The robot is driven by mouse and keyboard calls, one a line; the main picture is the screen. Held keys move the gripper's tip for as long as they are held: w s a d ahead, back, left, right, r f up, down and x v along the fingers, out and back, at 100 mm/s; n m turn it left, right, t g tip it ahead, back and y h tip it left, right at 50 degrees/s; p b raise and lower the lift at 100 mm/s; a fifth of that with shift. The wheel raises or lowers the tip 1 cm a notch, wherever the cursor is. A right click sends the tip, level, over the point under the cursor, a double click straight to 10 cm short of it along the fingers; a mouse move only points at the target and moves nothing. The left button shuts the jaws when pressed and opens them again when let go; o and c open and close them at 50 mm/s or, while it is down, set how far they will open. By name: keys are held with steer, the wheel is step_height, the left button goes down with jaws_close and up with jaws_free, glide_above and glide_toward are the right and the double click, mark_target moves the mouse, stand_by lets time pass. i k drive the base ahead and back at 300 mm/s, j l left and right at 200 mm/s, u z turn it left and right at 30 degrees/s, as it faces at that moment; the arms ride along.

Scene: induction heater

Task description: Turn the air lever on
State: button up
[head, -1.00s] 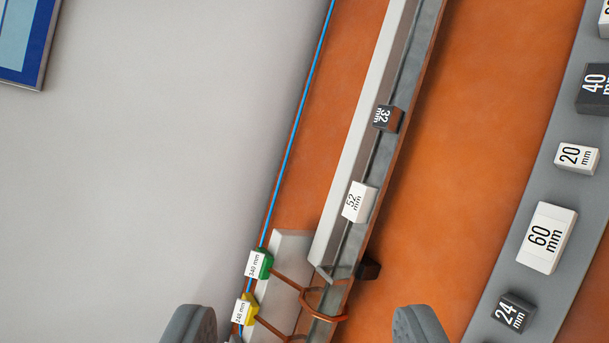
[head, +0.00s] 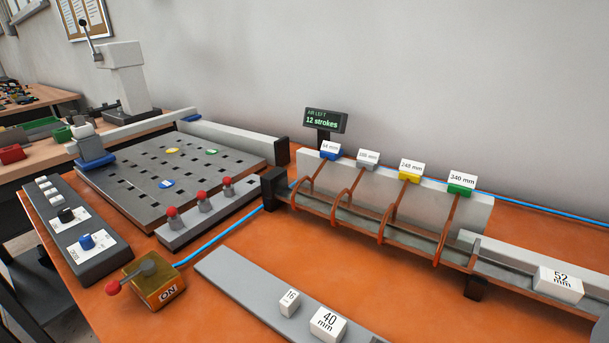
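The air lever (head: 131,277) is a dark grey arm with a red ball knob on a yellow box (head: 162,296) at the lower left of the head view. The arm points left, with the knob over the box's left side. An "ON" label is on the box's right front face, on the side away from the knob. A blue hose (head: 220,240) runs from the box toward the rail. My gripper is not in view, so its opening does not show.
A small display (head: 325,121) reads "AIR LEFT 12 strokes". Left of the lever lies a grey button panel (head: 75,232). Behind it is a block with red knobs (head: 201,205). A grey strip (head: 250,292) with labelled blocks lies to its right. Copper coils stand along the rail.

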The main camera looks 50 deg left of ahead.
mark_target(147, 268)
steer(key=u, duration=1.9)
